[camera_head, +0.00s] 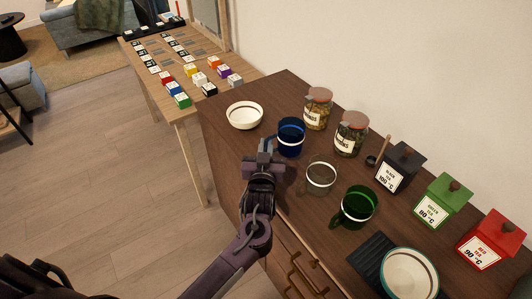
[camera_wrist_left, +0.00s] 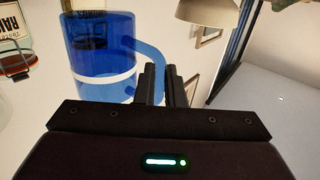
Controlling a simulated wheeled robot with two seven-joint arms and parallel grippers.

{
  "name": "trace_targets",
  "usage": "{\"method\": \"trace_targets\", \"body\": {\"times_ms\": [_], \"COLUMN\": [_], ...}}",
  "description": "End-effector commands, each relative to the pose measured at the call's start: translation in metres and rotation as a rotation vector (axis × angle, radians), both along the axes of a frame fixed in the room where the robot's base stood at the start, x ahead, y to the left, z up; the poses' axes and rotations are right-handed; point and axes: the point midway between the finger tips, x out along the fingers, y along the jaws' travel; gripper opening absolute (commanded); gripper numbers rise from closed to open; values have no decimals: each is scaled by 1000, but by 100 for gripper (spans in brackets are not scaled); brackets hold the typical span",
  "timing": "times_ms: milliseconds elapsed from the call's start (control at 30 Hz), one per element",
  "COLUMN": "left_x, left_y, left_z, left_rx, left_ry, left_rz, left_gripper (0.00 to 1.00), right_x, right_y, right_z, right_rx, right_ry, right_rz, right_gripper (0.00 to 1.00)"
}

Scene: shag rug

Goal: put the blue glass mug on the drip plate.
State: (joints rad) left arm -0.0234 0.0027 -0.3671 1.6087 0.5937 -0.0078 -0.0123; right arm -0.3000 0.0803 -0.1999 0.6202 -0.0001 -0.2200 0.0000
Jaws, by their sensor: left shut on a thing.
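The blue glass mug (camera_head: 291,138) with a white band is on or just above the dark wooden cabinet top; I cannot tell which. It shows large in the left wrist view (camera_wrist_left: 103,68), with its handle toward the fingers. My left gripper (camera_head: 265,147) is at the mug's near left side, shut on its handle; the fingers also show in the left wrist view (camera_wrist_left: 167,84). A dark ribbed plate (camera_head: 368,259), which looks like the drip plate, lies at the cabinet's near right, partly hidden by a bowl. My right gripper is not in view.
A clear glass (camera_head: 321,178) and a green mug (camera_head: 357,206) stand between the blue mug and ribbed plate. A white bowl (camera_head: 244,115), a teal-rimmed bowl (camera_head: 410,272), jars (camera_head: 350,134) and black, green and red tea boxes (camera_head: 484,245) stand around.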

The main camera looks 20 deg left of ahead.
Motion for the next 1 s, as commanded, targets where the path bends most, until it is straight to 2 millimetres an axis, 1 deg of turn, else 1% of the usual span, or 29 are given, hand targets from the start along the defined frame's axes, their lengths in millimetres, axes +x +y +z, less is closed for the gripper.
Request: {"method": "trace_targets", "body": {"times_ms": [67, 133, 200, 467, 600, 633, 767, 1000], "left_x": [0, 0, 0, 0, 0, 0, 0, 0], "left_y": [0, 0, 0, 0, 0, 0, 0, 0], "left_z": [-14, -19, -25, -28, -33, -32, -32, -32], "left_rx": [2, 1, 0, -1, -1, 0, 1, 1], "left_ry": [1, 1, 0, -2, -1, 1, 1, 1], "left_rz": [0, 0, 0, 0, 0, 0, 0, 0], "left_gripper": [0, 0, 0, 0, 0, 13, 30, 31], "right_x": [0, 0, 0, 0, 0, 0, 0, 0], "right_y": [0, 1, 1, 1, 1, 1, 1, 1], "right_z": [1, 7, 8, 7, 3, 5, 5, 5], "right_rx": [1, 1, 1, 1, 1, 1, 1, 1], "right_ry": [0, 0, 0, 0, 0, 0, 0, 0], "right_rz": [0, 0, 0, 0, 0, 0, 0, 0], "right_gripper": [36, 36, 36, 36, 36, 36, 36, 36]}}
